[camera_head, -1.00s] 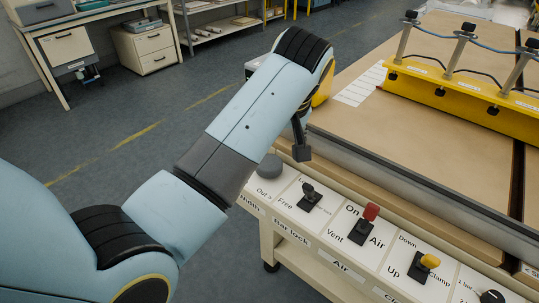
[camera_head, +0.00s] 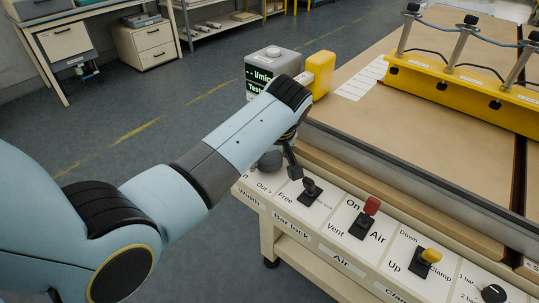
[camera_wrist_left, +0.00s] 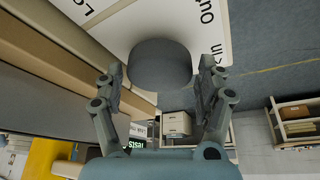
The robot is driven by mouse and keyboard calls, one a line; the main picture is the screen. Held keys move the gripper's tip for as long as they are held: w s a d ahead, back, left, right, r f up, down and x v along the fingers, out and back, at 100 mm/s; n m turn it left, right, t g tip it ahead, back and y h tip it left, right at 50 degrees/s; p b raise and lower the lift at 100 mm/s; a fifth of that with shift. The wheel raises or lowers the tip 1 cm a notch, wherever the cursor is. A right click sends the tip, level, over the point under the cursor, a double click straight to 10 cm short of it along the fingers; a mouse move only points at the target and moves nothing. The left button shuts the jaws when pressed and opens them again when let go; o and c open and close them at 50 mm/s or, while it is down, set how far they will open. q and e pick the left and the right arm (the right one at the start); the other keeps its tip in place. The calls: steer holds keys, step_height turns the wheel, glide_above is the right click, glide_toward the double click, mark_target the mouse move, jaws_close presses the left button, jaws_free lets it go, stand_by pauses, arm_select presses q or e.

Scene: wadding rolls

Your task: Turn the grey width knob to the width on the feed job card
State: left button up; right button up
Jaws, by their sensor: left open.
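The grey width knob (camera_head: 270,161) is a round, dark grey cap on the white panel at the left end of the control row, partly behind my left arm in the head view. In the left wrist view the knob (camera_wrist_left: 160,64) sits between the two fingers of my left gripper (camera_wrist_left: 163,84). The fingers are open, with a visible gap on both sides of it. In the head view, the left gripper (camera_head: 284,164) is beside the knob, mostly hidden by my wrist. I cannot make out the feed job card or the width setting. My right gripper is not in view.
Right of the knob stand the black bar lock lever (camera_head: 311,190), the red air lever (camera_head: 365,217) and the yellow clamp lever (camera_head: 425,262). A grey box with a display (camera_head: 262,84) is behind my wrist. The yellow bar (camera_head: 470,88) crosses the brown table.

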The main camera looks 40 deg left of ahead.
arm_select(q)
steer(key=c, duration=0.9)
steer(key=shift+r+m+p, duration=0.2)
steer(key=shift+m+p, duration=0.3)
steer(key=shift+p, duration=0.2)
steer(key=shift+c, duration=0.2)
steer(key=m+p, duration=0.2)
steer(key=m+t+h+p, duration=0.1)
steer(key=p, duration=0.1)
steer(key=shift+s+a+r+m+t+p, duration=0.1)
steer(key=shift+a+m+t+p, duration=0.05)
steer(key=shift+m+t+p, duration=0.2)
steer(key=m+h+p, duration=0.1)
steer(key=m+p, duration=0.1)
steer(key=m, duration=0.2)
steer(key=m+h+p, duration=0.1)
steer(key=m, duration=0.1)
steer(key=shift+a+m+t+h+p, duration=0.1)
steer(key=shift+m+t+h+p, duration=0.15)
steer(key=shift+h+p, duration=0.05)
steer(key=shift+f+m+h, duration=0.25)
steer(key=shift+m+h, duration=0.15)
steer(key=shift+m, duration=0.8)
steer(key=shift+m+h, duration=0.5)
steer(key=shift+m, duration=0.6)
